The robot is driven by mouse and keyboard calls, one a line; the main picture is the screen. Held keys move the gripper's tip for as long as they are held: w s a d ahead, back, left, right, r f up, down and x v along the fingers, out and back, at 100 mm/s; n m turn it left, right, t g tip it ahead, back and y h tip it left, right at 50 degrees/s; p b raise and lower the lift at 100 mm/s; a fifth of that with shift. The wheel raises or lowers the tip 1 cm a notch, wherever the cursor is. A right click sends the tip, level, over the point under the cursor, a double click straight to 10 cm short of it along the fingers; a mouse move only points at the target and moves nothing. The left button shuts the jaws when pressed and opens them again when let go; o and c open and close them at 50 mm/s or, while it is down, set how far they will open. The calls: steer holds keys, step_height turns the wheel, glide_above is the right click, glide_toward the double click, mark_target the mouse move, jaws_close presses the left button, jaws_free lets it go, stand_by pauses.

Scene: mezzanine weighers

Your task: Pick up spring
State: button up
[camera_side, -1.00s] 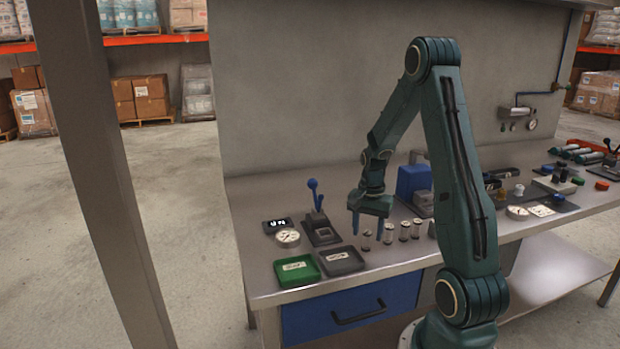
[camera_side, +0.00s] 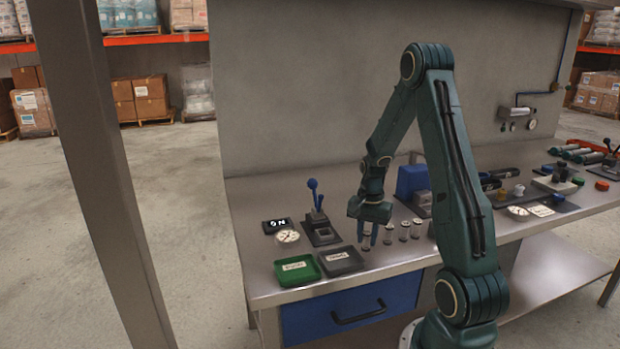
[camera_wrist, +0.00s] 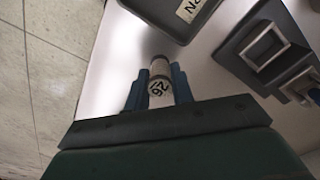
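In the side view, several small upright cylinders with pale ends, which I take to be the springs, stand in a row on the bench; one of them is this spring (camera_side: 388,235). My gripper (camera_side: 367,236) points down over the leftmost spring, its blue fingers on either side. In the wrist view, my gripper (camera_wrist: 159,92) has its fingers close against both sides of this spring (camera_wrist: 160,70), which has a pale label with dark digits. The fingers look shut on it. The spring seems to be still at bench height; its lower part is hard to see.
A green tray (camera_side: 297,281) and a dark grey tray (camera_side: 357,266) lie to the front left. Behind them are a round dial (camera_side: 287,237), a small display (camera_side: 277,226) and a blue-lever press (camera_side: 320,229). A blue box (camera_side: 412,180) stands behind the row.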

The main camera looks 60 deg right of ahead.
mark_target(367, 232)
steer(key=shift+r, duration=0.15)
step_height(367, 232, up, 20)
steer(key=shift+f, duration=0.1)
stand_by(0.8)
stand_by(0.5)
